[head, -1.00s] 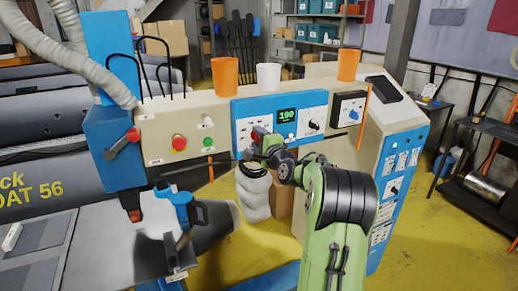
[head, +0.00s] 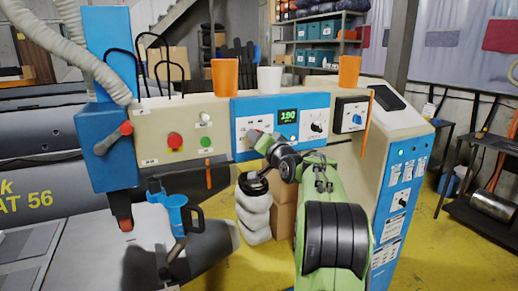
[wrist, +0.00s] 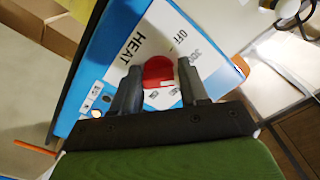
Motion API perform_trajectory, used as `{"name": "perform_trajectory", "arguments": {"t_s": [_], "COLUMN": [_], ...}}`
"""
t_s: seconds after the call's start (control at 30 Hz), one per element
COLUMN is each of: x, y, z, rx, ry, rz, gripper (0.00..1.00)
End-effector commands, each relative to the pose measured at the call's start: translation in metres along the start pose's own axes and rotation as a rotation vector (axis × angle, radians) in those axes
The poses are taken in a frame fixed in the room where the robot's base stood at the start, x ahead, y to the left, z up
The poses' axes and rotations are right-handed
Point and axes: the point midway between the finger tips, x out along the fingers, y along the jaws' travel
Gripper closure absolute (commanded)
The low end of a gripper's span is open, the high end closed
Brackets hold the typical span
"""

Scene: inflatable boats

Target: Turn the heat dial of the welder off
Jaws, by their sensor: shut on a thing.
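The red heat dial (wrist: 157,71) shows in the wrist view on a white plate lettered HEAT, OFF and a partly hidden number. My gripper (wrist: 160,82) has one dark finger on each side of the dial and is shut on it. The dial's pointer direction cannot be told. In the head view my gripper (head: 258,139) is at the left part of the welder's blue panel (head: 240,108), and it hides the dial there. The green display (head: 288,116) above and to the right reads 190.
A red button (head: 174,141) and a green button (head: 206,142) sit left of the blue panel. Orange cups (head: 225,77) and a white cup (head: 270,78) stand on top of the welder. A blue-handled tool (head: 176,212) is below left. Yellow floor lies around.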

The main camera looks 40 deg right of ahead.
Motion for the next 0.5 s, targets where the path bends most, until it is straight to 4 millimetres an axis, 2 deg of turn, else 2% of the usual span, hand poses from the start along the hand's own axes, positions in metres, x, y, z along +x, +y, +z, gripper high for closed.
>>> {"name": "perform_trajectory", "arguments": {"t_s": [0.5], "x": [0.0003], "y": [0.0054], "z": [0.0037], "rx": [-0.487], "ry": [-0.003], "rz": [0.0], "gripper": [0.86]}}
